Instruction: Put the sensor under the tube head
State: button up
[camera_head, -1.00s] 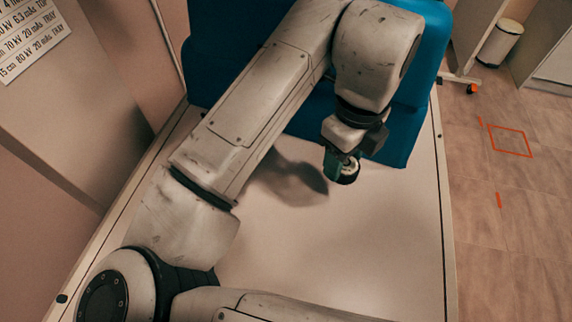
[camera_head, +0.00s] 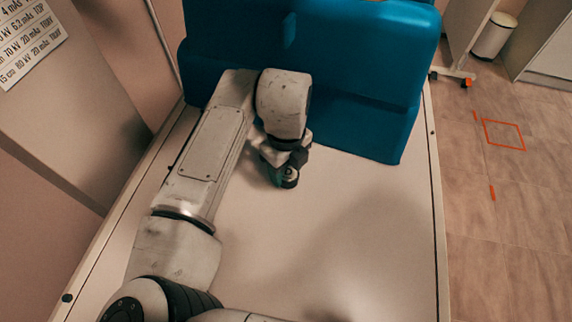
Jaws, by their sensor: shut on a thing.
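My gripper (camera_head: 284,176) is low over the pale table top (camera_head: 330,240), in front of the blue block. It is shut on a small dark, greenish thing with a round pale centre, the sensor (camera_head: 290,178). My wrist hides part of it, and I cannot tell whether it touches the table. The tube head cannot be made out in this view.
A large blue padded block (camera_head: 350,115) fills the back of the table. The table's middle and right are clear. A wall panel with a printed chart (camera_head: 28,42) stands at left. An orange square (camera_head: 504,135) and a white bin (camera_head: 494,36) are on the floor at right.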

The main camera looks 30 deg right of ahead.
aim_at(286, 171)
jog(key=shift+f, duration=0.2)
jog(key=shift+f, duration=0.1)
jog(key=o, duration=1.1)
notch_tip(286, 171, up, 12)
jog(key=shift+r+b, duration=0.15)
jog(key=shift+b, duration=0.55)
